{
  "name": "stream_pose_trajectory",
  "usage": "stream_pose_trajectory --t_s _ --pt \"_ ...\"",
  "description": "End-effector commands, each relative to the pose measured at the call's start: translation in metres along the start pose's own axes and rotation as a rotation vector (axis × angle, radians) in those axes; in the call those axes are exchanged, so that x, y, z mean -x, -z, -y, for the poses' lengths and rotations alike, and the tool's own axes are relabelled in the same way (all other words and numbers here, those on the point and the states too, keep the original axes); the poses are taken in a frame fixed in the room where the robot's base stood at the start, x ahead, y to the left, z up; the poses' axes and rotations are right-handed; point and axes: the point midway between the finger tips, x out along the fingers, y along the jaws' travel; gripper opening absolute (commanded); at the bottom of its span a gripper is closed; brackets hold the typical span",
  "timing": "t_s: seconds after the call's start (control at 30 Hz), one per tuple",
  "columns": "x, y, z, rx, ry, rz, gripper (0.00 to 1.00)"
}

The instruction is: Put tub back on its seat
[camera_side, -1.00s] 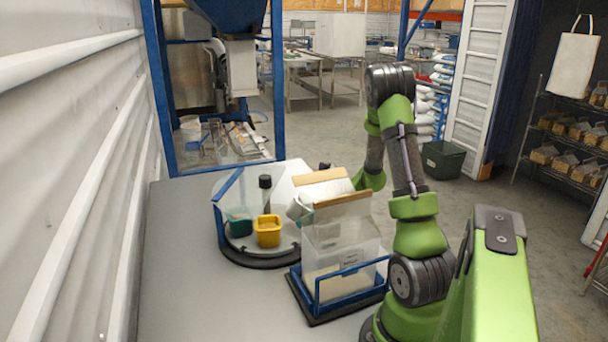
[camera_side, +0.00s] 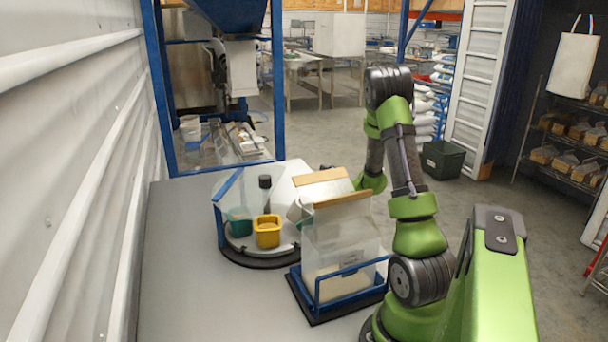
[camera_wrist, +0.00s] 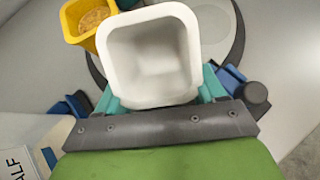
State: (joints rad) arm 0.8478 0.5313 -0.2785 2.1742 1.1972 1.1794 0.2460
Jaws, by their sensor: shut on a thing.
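A white square tub (camera_wrist: 150,55) fills the middle of the wrist view, its open mouth facing the camera. My gripper (camera_wrist: 160,88) is shut on it, with a teal finger at each side. The inside of the tub looks pale and empty. A yellow tub (camera_wrist: 88,20) with tan contents stands beyond it at upper left. In the side view the yellow tub (camera_side: 267,231) and a teal tub (camera_side: 239,222) stand on a round turntable (camera_side: 265,252). There my gripper and the white tub are mostly hidden behind clear bags. I cannot tell whether the white tub touches the turntable.
A clear bag with a wooden top strip (camera_side: 342,245) stands in a blue frame (camera_side: 352,287) in front of my gripper. A dark-capped bottle (camera_side: 265,190) stands at the turntable's back. The grey table (camera_side: 185,270) is clear at the left, beside a corrugated wall (camera_side: 70,180).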

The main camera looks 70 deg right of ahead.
Motion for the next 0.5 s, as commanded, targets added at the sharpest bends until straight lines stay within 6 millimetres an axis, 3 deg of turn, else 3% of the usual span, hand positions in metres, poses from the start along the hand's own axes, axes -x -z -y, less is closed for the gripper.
stream_pose_trajectory --t_s 0.47,0.5 --pt "-0.0012 0.0014 0.0002 0.0 0.001 0.001 0.21" --pt "-0.0012 0.0014 0.0002 0.0 0.001 0.001 0.71"
